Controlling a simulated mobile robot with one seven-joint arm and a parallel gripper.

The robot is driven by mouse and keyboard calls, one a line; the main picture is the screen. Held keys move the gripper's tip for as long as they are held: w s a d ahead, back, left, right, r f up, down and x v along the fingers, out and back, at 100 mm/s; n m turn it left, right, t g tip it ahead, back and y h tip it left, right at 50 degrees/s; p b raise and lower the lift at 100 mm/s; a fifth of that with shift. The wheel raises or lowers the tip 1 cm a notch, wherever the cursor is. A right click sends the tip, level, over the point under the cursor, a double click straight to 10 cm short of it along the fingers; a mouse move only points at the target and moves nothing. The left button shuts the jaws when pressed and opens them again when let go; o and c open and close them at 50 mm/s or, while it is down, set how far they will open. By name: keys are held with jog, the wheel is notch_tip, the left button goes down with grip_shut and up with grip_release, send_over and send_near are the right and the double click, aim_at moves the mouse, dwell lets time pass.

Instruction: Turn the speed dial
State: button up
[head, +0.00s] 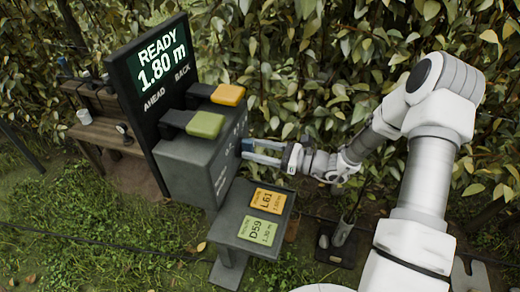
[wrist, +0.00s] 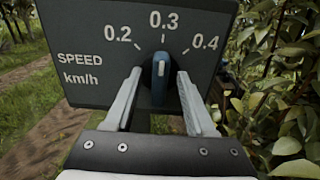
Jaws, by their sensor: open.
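The speed dial (wrist: 160,77) is a dark knob with a blue bar on a grey panel (wrist: 90,35) marked "SPEED km/h" with 0.2, 0.3 and 0.4. Its white mark points up at 0.3. My gripper (wrist: 158,85) is open, with one finger on each side of the knob and gaps showing between. In the head view my gripper (head: 262,152) is at the right face of the grey control box (head: 190,165), where a bit of the blue knob (head: 248,146) shows.
A screen (head: 150,75) on the box reads "READY 1.80 m". Orange (head: 228,94) and green (head: 205,124) blocks sit on top. Below is a shelf (head: 228,238) with orange and green cards. A bench (head: 105,130) stands at left. Dense foliage is behind my arm.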

jog(key=v, duration=1.7)
jog(key=shift+d, duration=0.2)
jog(key=shift+s, duration=0.1)
